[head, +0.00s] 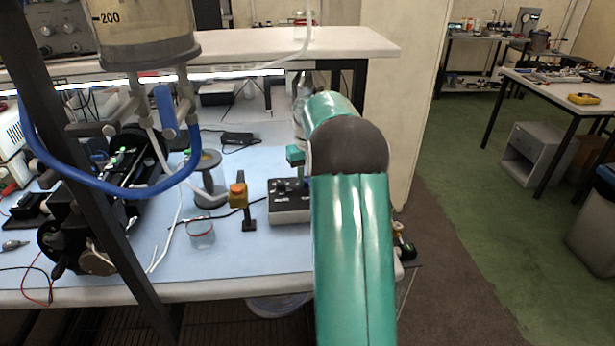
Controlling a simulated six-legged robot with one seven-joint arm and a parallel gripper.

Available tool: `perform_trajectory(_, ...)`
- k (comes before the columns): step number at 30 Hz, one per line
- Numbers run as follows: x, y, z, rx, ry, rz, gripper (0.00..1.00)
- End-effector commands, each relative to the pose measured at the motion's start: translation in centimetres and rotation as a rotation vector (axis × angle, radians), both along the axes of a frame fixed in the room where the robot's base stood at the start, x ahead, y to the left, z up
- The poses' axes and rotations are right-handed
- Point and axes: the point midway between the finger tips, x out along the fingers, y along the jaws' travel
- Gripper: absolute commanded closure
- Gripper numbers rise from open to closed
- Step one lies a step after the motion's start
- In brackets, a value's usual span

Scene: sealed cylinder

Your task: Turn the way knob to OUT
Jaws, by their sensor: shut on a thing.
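A small grey control box (290,212) with dark knobs on its top stands on the blue mat, left of my teal arm. My gripper (297,168) is small and partly hidden by my arm; its end points down at the box's top. It is shut on what looks like the way knob there. The knob itself is mostly covered, so its pointer and the OUT mark cannot be read. A clear cylinder (142,38) marked 200 hangs at the upper left, with valve fittings and a blue hose (110,203) below it.
A yellow-and-orange switch on a stand (238,200), a small glass jar (201,235) and a grey spool (207,180) stand left of the box. Black machinery (115,205) fills the bench's left. A shelf (250,45) runs behind. Open floor lies to the right.

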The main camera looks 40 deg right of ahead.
Motion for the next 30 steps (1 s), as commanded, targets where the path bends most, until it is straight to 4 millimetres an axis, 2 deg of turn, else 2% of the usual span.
perform_trajectory(14,-0.2,0.1,-0.4,0.005,0.008,0.014,0.98)
perform_trajectory(15,-0.1,0.1,-0.4,0.005,0.008,0.014,0.67)
perform_trajectory(17,-0.1,0.0,-0.4,0.005,0.007,0.014,0.55)
perform_trajectory(26,-0.1,0.0,-0.1,0.002,0.002,0.013,0.53)
perform_trajectory(30,0.0,0.0,0.9,0.0,0.001,0.013,0.53)
